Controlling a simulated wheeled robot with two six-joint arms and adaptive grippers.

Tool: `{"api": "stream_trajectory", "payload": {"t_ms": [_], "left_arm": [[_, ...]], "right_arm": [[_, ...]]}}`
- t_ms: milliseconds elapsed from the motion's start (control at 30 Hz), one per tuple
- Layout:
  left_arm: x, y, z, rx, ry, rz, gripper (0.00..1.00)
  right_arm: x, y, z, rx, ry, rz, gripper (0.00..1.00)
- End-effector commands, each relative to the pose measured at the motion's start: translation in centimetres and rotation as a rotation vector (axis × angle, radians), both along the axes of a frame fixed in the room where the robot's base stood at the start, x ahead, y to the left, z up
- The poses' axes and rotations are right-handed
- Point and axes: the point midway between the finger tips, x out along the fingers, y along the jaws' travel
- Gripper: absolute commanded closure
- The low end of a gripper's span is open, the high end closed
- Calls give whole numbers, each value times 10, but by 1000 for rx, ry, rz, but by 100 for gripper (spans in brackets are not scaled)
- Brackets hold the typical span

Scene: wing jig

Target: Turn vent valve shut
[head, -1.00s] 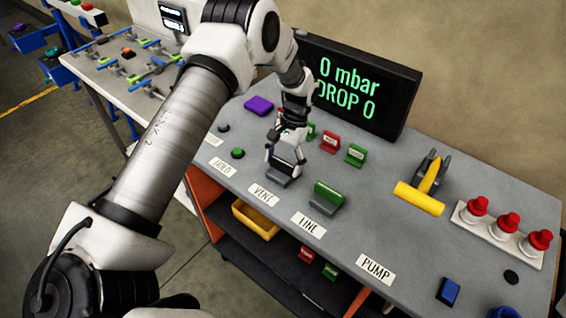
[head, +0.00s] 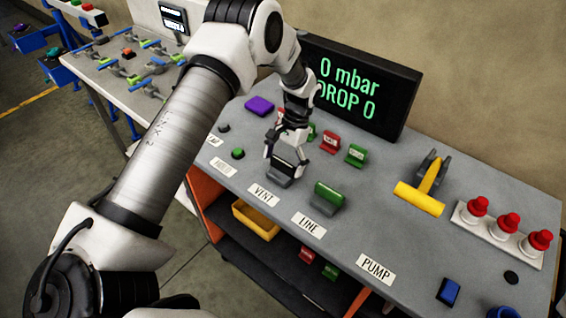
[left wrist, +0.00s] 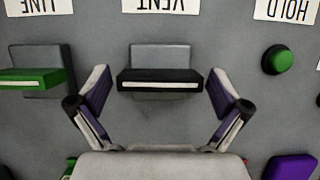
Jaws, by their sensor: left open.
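The vent valve (left wrist: 160,77) has a black handle with a pale edge on a grey block, behind the VENT label (head: 263,195). My left gripper (head: 284,168) is over it in the head view, partly hiding the handle. In the left wrist view my left gripper (left wrist: 160,95) is open, with one finger on each side of the black handle. A gap shows between each finger and the handle. Whether the fingertips are at handle height I cannot tell. My right gripper is not in view.
The green LINE valve (head: 328,195) stands to the right, and a green HOLD button (head: 238,153) to the left. Red (head: 331,141) and green (head: 357,154) tags stand behind. The display (head: 358,88) reads 0 mbar, DROP 0. The yellow pump handle (head: 419,198) is farther right.

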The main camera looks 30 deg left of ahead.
Motion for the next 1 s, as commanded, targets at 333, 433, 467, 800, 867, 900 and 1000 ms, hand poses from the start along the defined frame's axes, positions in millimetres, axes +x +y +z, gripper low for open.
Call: {"api": "stream_trajectory", "payload": {"t_ms": [333, 433, 467, 800, 867, 900, 1000], "left_arm": [[16, -1, 35, 1, -6, 1, 0], [26, -2, 60, 1, -6, 1, 0], [29, -3, 67, 1, -5, 1, 0], [46, -4, 111, 0, -1, 0, 0], [46, -5, 111, 0, 0, 0, 0], [46, -5, 111, 0, 0, 0, 0], [46, -4, 111, 0, 0, 0, 0]], "right_arm": [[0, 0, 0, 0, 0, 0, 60], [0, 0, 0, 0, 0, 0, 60], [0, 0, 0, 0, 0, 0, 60], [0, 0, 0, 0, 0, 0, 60], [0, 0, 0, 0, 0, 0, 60], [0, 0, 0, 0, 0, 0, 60], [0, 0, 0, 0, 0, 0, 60]]}}
